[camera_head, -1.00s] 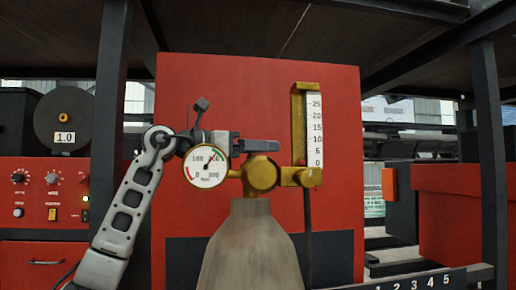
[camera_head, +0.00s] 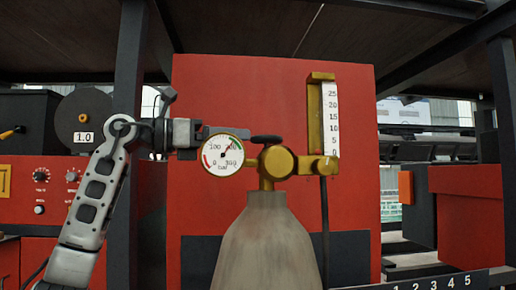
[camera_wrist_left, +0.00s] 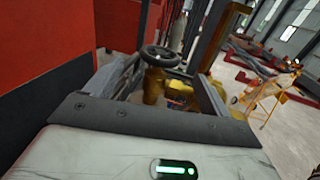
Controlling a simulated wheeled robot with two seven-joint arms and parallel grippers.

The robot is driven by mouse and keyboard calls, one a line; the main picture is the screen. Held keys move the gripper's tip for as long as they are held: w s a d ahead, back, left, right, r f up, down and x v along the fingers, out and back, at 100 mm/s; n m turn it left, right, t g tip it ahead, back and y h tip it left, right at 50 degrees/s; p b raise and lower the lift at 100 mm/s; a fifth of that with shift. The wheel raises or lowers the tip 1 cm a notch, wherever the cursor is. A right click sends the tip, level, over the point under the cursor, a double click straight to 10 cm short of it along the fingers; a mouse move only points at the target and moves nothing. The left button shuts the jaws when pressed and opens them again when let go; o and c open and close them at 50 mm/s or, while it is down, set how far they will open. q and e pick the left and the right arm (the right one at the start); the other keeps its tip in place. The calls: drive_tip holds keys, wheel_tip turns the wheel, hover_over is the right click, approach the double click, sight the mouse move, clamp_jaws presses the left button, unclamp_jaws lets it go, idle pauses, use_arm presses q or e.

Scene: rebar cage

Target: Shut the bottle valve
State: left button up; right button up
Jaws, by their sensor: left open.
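A grey gas bottle (camera_head: 266,245) stands upright in front of a red cabinet. Its brass valve (camera_head: 277,163) carries a dark handwheel (camera_head: 266,140) on top and a round white pressure gauge (camera_head: 223,150) on its left. My left gripper (camera_head: 207,131) is open and empty, to the left of the handwheel, with its finger ends partly behind or beside the gauge. In the left wrist view, the handwheel (camera_wrist_left: 160,57) and brass valve body (camera_wrist_left: 153,86) show beyond the open fingers, apart from the palm. My right gripper is not in view.
A brass flowmeter (camera_head: 322,125) with a white scale stands right of the valve, with a dark hose below. The red cabinet (camera_head: 210,90) is close behind. A dark post (camera_head: 128,80) stands left, and a numbered rail (camera_head: 440,281) lies low at right.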

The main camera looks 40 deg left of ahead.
sight(269, 138)
use_arm(q)
drive_tip(key=b+v, duration=0.1)
drive_tip(key=v, duration=0.5)
drive_tip(key=shift+s, duration=0.25)
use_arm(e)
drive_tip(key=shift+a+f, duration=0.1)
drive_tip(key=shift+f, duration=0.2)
use_arm(q)
drive_tip(key=shift+a, duration=0.1)
drive_tip(key=p+x, duration=0.1)
drive_tip(key=x, duration=0.3)
drive_tip(key=p+x, duration=0.1)
drive_tip(key=x, duration=0.4)
drive_tip(key=p+x, duration=0.2)
drive_tip(key=x, duration=0.3)
drive_tip(key=shift+w+r, duration=0.1)
drive_tip(key=shift+r, duration=0.15)
drive_tip(key=shift+w+d+f, duration=0.1)
drive_tip(key=shift+w+d, duration=0.15)
drive_tip(key=shift+w, duration=0.15)
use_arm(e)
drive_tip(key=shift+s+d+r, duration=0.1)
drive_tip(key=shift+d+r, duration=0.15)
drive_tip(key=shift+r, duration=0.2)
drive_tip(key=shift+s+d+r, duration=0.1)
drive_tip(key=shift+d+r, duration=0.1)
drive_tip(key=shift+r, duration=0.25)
